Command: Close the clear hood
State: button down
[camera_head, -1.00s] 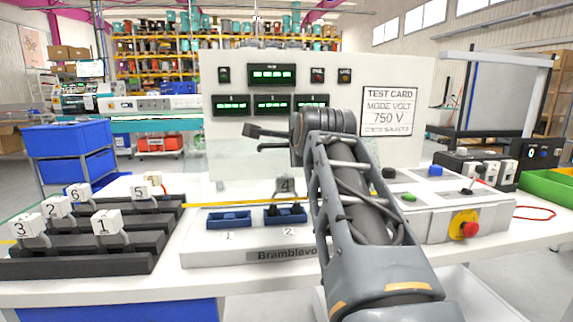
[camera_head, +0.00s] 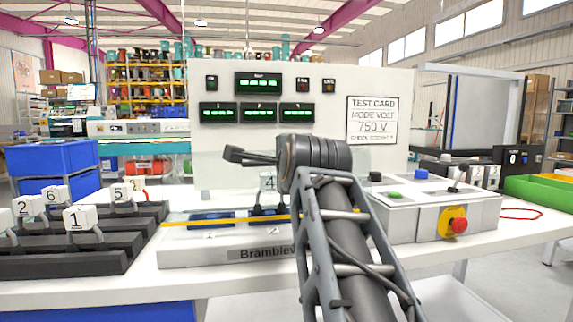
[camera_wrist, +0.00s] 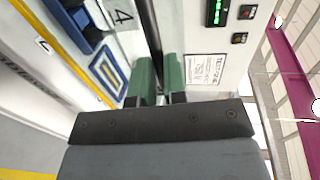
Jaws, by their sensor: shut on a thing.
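The clear hood is hard to see; a yellow strip (camera_head: 230,220) that looks like its front edge runs across the white tester base, in front of the blue sockets. The strip also shows in the wrist view (camera_wrist: 73,59). My gripper (camera_head: 232,155) is above and behind the strip in the head view, in front of the upright panel. In the wrist view its green fingers (camera_wrist: 158,80) are shut on a dark bar (camera_wrist: 147,30). I cannot tell how the bar joins the hood.
The upright panel (camera_head: 225,150) with green displays stands behind the base. A control box (camera_head: 400,215) with a red stop knob (camera_head: 459,226) is at right. Blue bins (camera_head: 50,160) stand far left.

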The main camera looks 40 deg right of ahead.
jog(key=c, duration=1.2)
grip_release()
jog(key=shift+o, duration=0.2)
jog(key=shift+w, duration=0.1)
